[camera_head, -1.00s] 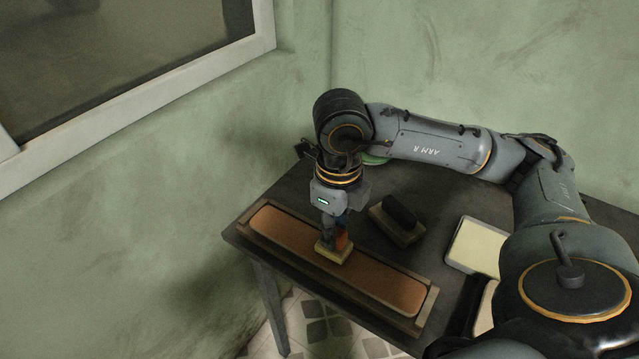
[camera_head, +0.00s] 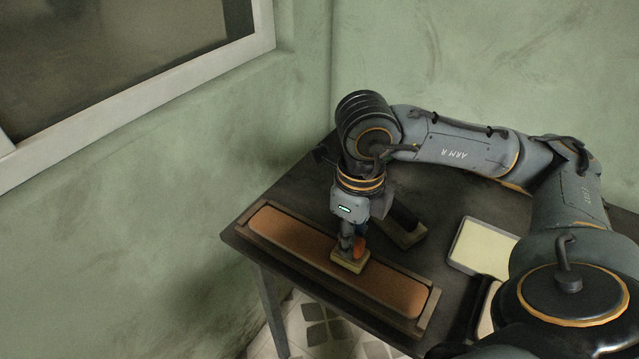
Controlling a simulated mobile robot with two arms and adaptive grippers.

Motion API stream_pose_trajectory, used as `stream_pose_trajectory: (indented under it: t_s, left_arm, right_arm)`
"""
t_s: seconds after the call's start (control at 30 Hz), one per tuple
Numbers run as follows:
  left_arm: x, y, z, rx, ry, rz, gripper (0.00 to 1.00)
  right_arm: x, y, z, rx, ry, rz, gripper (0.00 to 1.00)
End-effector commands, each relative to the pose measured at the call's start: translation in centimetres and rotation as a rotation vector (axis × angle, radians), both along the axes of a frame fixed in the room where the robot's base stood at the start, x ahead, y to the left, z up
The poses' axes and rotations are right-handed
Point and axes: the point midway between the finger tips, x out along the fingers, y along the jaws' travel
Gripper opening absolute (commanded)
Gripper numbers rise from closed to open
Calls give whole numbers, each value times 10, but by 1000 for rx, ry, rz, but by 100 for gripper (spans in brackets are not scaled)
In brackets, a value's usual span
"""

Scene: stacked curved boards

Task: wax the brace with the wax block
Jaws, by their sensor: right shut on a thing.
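The brace looks like a long brown board (camera_head: 300,242) with rounded ends, lying in a wooden cradle near the table's front left edge. My right gripper (camera_head: 352,246) points down over the middle of the board. It is shut on a small yellowish wax block (camera_head: 350,261). The block is at the board's surface; I cannot tell whether it touches. The fingertips are partly hidden by the gripper body and an orange part. My left gripper does not show.
A dark-handled brush-like block (camera_head: 408,228) stands behind the board, partly hidden by my right gripper. A pale tray (camera_head: 482,247) lies to the right. The dark table (camera_head: 290,190) has bare room at its back left. A wall and window frame rise to the left.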

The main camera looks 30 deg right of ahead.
Motion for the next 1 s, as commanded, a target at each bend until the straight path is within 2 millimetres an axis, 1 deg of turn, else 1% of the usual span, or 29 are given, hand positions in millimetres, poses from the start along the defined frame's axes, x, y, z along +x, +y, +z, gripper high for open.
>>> stream_pose_trajectory:
  t_s: [0.17,0.4,0.53,0.87,1.0]
  left_arm:
    - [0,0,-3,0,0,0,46]
    - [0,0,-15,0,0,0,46]
    - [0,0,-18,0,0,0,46]
    - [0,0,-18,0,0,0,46]
    - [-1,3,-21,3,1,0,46]
  right_arm:
    - [-3,-2,-2,-1,-1,0,0]
    - [-21,-10,-4,-2,-2,-1,0]
    - [-28,-12,-4,-1,-2,-1,0]
    - [-31,-13,-3,0,1,0,0]
    - [-33,-14,-4,-1,1,0,0]
